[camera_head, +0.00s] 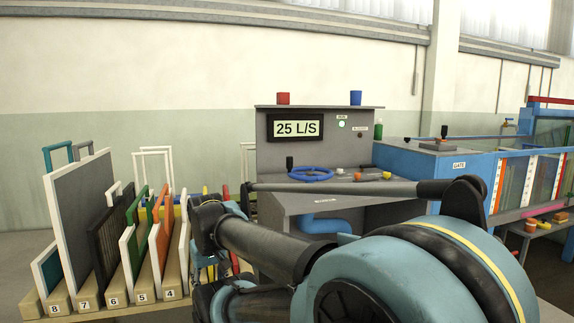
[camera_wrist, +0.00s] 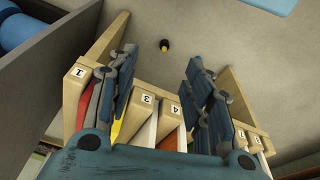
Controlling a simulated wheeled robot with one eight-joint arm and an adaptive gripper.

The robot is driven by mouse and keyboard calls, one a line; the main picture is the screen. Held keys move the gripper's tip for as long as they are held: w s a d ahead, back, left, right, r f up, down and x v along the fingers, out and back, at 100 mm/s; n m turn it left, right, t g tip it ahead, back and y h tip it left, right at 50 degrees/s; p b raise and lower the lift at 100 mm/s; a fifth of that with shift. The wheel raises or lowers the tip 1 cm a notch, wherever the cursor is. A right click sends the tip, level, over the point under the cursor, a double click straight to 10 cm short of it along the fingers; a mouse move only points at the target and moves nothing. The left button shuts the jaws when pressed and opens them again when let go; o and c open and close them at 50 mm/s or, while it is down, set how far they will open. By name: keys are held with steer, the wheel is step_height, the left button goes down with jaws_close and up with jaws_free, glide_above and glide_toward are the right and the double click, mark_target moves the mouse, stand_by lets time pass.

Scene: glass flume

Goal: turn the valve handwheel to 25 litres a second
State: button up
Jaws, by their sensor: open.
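The blue valve handwheel (camera_head: 310,174) sits on the grey control desk, with a black knob standing at its left. The display (camera_head: 295,128) above it reads 25 L/S. A green light (camera_head: 342,124) glows to the display's right. My gripper (camera_wrist: 163,90) is open in the wrist view, with its two fingers wide apart and nothing between them. It points down over the numbered wooden rack and is away from the handwheel. In the head view my arm covers part of the desk front and most of the gripper.
The wooden rack (camera_head: 62,309) holds several framed panels at the left. The blue flume (camera_head: 470,165) runs off to the right. A small black and yellow object (camera_wrist: 164,46) lies on the floor.

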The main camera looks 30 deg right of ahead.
steer(key=w+d+r+m+h, duration=0.5)
steer(key=w+d+r, duration=0.3)
steer(key=d, duration=0.3)
steer(key=m+g+h, duration=0.5)
steer(key=m+h, duration=0.8)
steer(key=m, duration=0.2)
glide_toward(289, 162)
steer(key=d, duration=1.1)
steer(key=shift+s+r, duration=0.1)
steer(key=shift+r, duration=0.05)
steer(key=shift+a, duration=0.1)
